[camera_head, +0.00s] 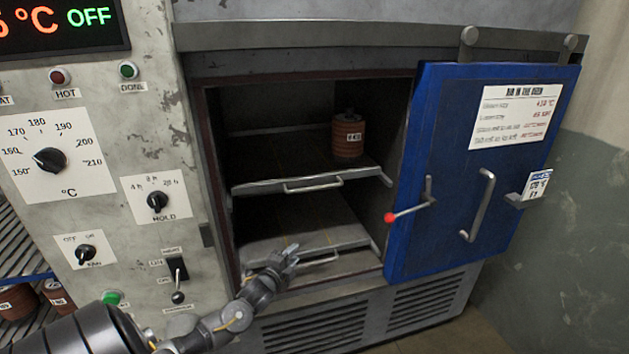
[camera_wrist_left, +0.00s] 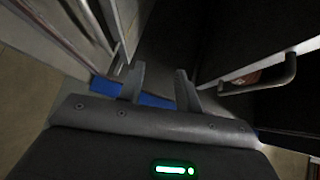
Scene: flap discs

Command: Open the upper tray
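The upper tray (camera_head: 262,187) is a grey shelf inside the oven, with a bar handle (camera_head: 313,186) on its front edge. A stack of reddish-brown discs (camera_head: 347,140) with a white label stands on it towards the back right. The lower tray (camera_head: 275,246) lies beneath, with its own handle (camera_head: 320,261). My left gripper (camera_head: 290,256) is at the front edge of the lower tray, below and apart from the upper handle. In the left wrist view my left gripper (camera_wrist_left: 160,85) has its fingers apart with nothing between them. My right gripper is not in view.
The blue oven door (camera_head: 450,240) stands open to the right, with a red-knobbed lever (camera_head: 405,212) reaching towards the opening. A control panel (camera_head: 115,190) with dials is on the left. A dark bar handle (camera_wrist_left: 290,70) shows at the right in the left wrist view.

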